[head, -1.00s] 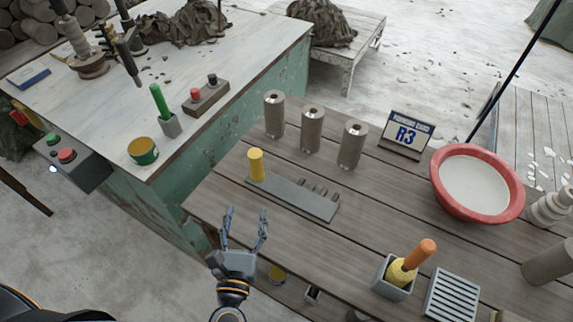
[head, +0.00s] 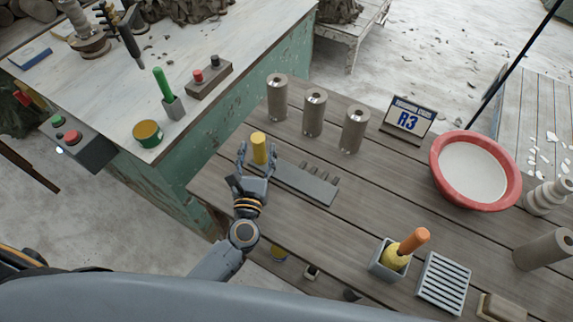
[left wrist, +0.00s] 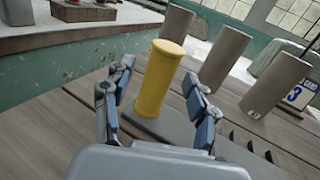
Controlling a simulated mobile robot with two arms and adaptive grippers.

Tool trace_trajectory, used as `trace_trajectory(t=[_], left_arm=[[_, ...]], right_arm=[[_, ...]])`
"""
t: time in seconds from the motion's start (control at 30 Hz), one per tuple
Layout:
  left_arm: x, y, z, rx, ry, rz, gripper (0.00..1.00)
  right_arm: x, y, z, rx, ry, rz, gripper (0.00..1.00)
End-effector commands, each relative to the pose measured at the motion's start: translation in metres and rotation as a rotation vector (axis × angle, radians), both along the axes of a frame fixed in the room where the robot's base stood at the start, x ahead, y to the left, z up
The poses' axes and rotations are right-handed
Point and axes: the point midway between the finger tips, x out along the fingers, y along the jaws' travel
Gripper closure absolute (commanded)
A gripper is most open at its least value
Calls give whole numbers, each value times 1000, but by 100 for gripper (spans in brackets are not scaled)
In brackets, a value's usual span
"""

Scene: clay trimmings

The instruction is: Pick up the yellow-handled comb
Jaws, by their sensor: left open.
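The yellow-handled comb stands on the wooden table with its yellow handle (head: 259,148) upright at the left end of a grey toothed plate (head: 305,184). My left gripper (head: 256,162) is open at the handle, one finger on either side of it in the head view. In the left wrist view, the yellow handle (left wrist: 159,80) stands between the two open fingers (left wrist: 158,105), a little beyond them, with gaps visible on both sides. The lower part of the comb is partly hidden by the gripper in the head view. My right gripper is not in view.
Several grey cylinders (head: 314,113) stand behind the comb. A sign (head: 407,121) and a red-rimmed bowl (head: 516,180) are to the right. A small grey holder (head: 384,268) with an orange-handled tool and a slatted block (head: 444,283) sit near the front edge.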

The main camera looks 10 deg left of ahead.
Motion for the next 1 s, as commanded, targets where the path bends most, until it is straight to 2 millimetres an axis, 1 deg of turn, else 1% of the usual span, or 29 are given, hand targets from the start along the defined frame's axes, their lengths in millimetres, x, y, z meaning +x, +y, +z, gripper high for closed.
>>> trace_trajectory(t=[0.03,0.13,0.23,0.4,0.43,0.47,0.5,0.67,0.7,1.0], left_arm=[[9,1,3,2,-2,0,42],[19,2,1,1,-1,-1,42],[23,2,0,-1,0,-1,42],[23,2,0,-1,1,-1,42],[23,2,0,-1,1,-1,44],[23,2,0,-1,1,-1,50],[23,2,0,-1,1,0,59],[23,2,0,0,1,0,91],[23,2,0,0,1,0,99],[23,2,1,-2,-2,0,100]], right_arm=[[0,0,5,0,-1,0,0],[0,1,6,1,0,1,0],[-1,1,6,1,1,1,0],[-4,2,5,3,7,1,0],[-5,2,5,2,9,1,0],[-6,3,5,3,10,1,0],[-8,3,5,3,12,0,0],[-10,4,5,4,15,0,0],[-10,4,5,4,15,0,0],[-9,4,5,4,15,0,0]])
